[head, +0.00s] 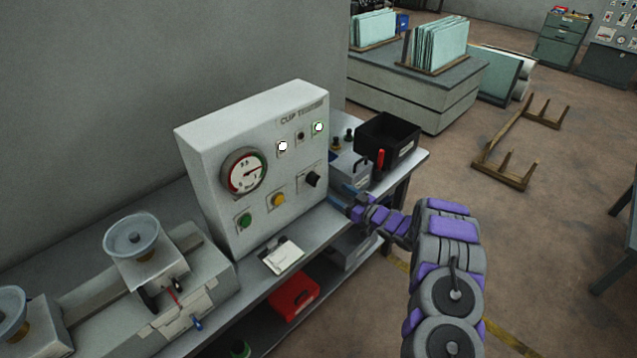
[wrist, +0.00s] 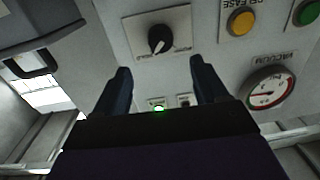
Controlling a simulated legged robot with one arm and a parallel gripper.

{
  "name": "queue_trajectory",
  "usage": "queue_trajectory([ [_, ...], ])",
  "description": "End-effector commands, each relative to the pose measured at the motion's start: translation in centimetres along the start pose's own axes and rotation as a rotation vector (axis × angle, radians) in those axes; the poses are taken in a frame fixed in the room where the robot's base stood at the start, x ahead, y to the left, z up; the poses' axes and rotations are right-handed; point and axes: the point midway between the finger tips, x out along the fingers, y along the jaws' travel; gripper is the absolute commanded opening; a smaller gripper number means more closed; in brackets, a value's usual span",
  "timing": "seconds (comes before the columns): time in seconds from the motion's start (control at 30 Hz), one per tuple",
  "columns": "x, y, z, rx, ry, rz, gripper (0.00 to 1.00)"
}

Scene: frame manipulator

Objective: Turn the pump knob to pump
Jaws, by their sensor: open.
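The black knob (head: 313,179) sits on a pale plate at the lower right of the grey control box (head: 215,150). In the wrist view the knob (wrist: 160,40) is near the top centre, with small labels on both sides that I cannot read surely. A pale line on the knob points obliquely. My gripper (wrist: 158,68) is open and empty. Its two dark fingers stand apart, with the knob beyond and between them, not touching it. In the head view my gripper (head: 343,204) is just right of and below the knob, partly hidden by my arm.
A yellow button (head: 278,201), a green button (head: 244,220) and a round gauge (head: 243,172) are left of the knob. Lamps (head: 283,146) are above. A grey toolbox (head: 350,170) and a black bin (head: 388,137) stand right. A notepad (head: 281,256) lies in front of the box.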

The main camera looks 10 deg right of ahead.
Motion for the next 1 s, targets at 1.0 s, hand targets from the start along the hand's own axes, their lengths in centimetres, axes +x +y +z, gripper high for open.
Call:
queue_trajectory([
  [1.0, 10.3, 0.1, -0.1, 0.001, 0.002, 0.001, 0.72],
])
